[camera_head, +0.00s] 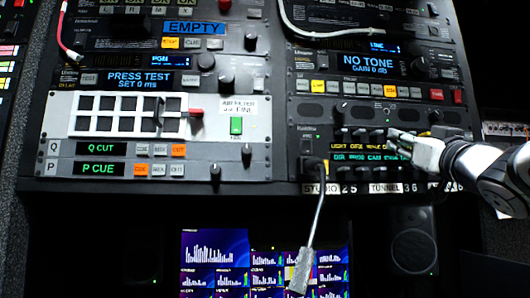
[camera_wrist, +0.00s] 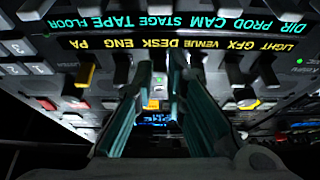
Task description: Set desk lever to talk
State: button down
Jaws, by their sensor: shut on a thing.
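An intercom panel (camera_head: 318,147) sits low on the right of the console, with a row of small dark levers above yellow and green labels. In the wrist view the yellow labels (camera_wrist: 170,43) read LIGHT, GFX, VENUE, DESK, ENG and PA, upside down. My gripper (camera_head: 397,140) reaches in from the right and covers the panel's right part. In the wrist view my gripper (camera_wrist: 160,78) has its two teal-sided fingers close together at the DESK label, shut on the desk lever (camera_wrist: 158,66). The lever is mostly hidden between the fingertips, so its setting cannot be told.
Neighbouring levers (camera_wrist: 121,70) stand close on both sides of the fingers. A grey gooseneck microphone (camera_head: 305,262) hangs in front of the panel's left end. Lit monitors (camera_head: 215,260) and a round speaker (camera_head: 414,250) lie below. A white cable (camera_head: 310,32) loops above.

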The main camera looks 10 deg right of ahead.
jog(key=c, duration=1.9)
grip_release()
jog(key=v, duration=1.2)
